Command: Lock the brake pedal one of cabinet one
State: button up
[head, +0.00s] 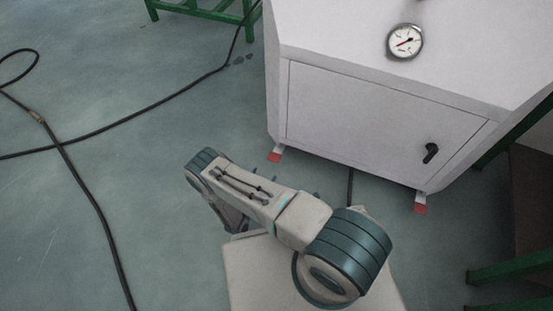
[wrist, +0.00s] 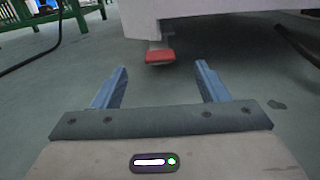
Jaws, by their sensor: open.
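The white cabinet (head: 375,115) stands at the upper right of the head view, with a round gauge and a black door handle. Two red brake pedals show at its base in the head view, a left one (head: 275,156) and a right one (head: 420,208). In the wrist view one red pedal (wrist: 160,56) sits under the cabinet's lower edge (wrist: 230,18), ahead of my gripper (wrist: 162,85). The gripper's two blue fingers are apart and empty, one to each side of the pedal's line, not touching it.
A black hose (head: 85,201) runs across the floor at the left of the head view. A green frame (head: 205,10) stands at the top left, and more green bars (head: 512,270) show at the lower right. The floor before the cabinet is otherwise open.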

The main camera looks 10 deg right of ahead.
aim_at(275, 155)
jog(key=shift+n, duration=0.3)
jog(key=b+x, duration=0.1)
jog(key=x, duration=0.3)
jog(key=f+b+x, duration=0.1)
jog(key=b+x, duration=0.1)
jog(key=x, duration=0.2)
jog(key=f+b+x, duration=0.1)
jog(key=x, duration=0.3)
jog(key=shift+w+d, duration=0.1)
jog(key=shift+w, duration=0.05)
jog(key=shift+w+d+r+b, duration=0.15)
jog(key=shift+w+d+b, duration=0.1)
jog(key=shift+w+b, duration=0.1)
